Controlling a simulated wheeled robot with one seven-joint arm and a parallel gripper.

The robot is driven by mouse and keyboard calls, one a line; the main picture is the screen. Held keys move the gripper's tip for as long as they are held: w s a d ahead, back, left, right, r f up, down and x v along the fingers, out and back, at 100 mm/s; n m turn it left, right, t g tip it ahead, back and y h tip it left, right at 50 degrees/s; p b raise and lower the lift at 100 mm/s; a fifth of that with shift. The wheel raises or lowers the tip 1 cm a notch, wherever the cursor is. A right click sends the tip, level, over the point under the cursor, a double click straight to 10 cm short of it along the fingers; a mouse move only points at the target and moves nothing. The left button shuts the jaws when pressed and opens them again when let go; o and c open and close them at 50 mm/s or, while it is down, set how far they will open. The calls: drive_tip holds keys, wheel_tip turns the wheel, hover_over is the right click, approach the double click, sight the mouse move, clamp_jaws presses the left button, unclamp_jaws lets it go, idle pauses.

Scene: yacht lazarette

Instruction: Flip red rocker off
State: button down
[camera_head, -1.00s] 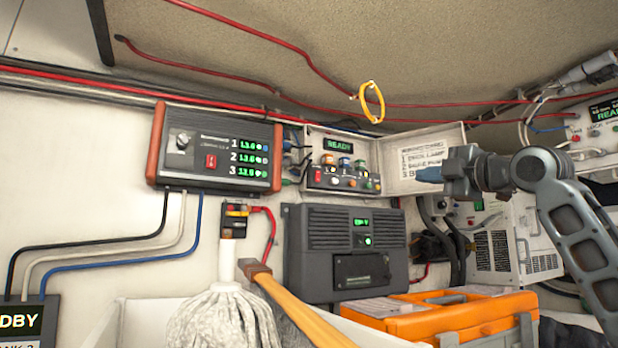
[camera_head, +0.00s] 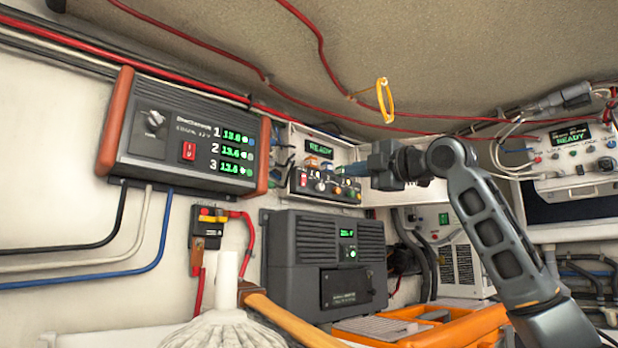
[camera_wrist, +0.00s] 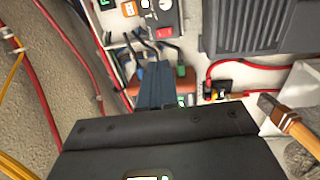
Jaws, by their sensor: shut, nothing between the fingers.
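A red rocker (camera_head: 188,151) sits on the dark charger box (camera_head: 165,132) with orange-brown ends, left of its green readouts. A second, smaller red rocker (camera_head: 303,179) is at the left end of a small open panel box (camera_head: 325,184) marked READY. In the wrist view this smaller red rocker (camera_wrist: 165,31) shows above my fingertips. My gripper (camera_head: 347,170) is shut and empty, its blue fingers pointing left in front of the panel's right part. In the wrist view my gripper (camera_wrist: 157,68) covers part of the charger. I cannot tell whether it touches anything.
A grey vented unit (camera_head: 322,262) is below the panel. A yellow loop (camera_head: 385,100) hangs from red cables above. A mop (camera_head: 222,325), a wooden handle (camera_head: 300,322) and an orange case (camera_head: 450,328) stand in front, low down. Loose dark wires (camera_wrist: 143,42) lie near the fingertips.

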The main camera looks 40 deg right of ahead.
sight(305, 177)
drive_tip(key=shift+w, duration=0.1)
drive_tip(key=w+p, duration=0.1)
drive_tip(key=w, duration=0.3)
drive_tip(key=w+r+p, duration=0.1)
drive_tip(key=w+p, duration=0.1)
drive_tip(key=w, duration=0.3)
drive_tip(key=w+p, duration=0.1)
drive_tip(key=w, duration=0.3)
drive_tip(key=shift+w+a+r, duration=0.2)
drive_tip(key=shift+w+r, duration=0.15)
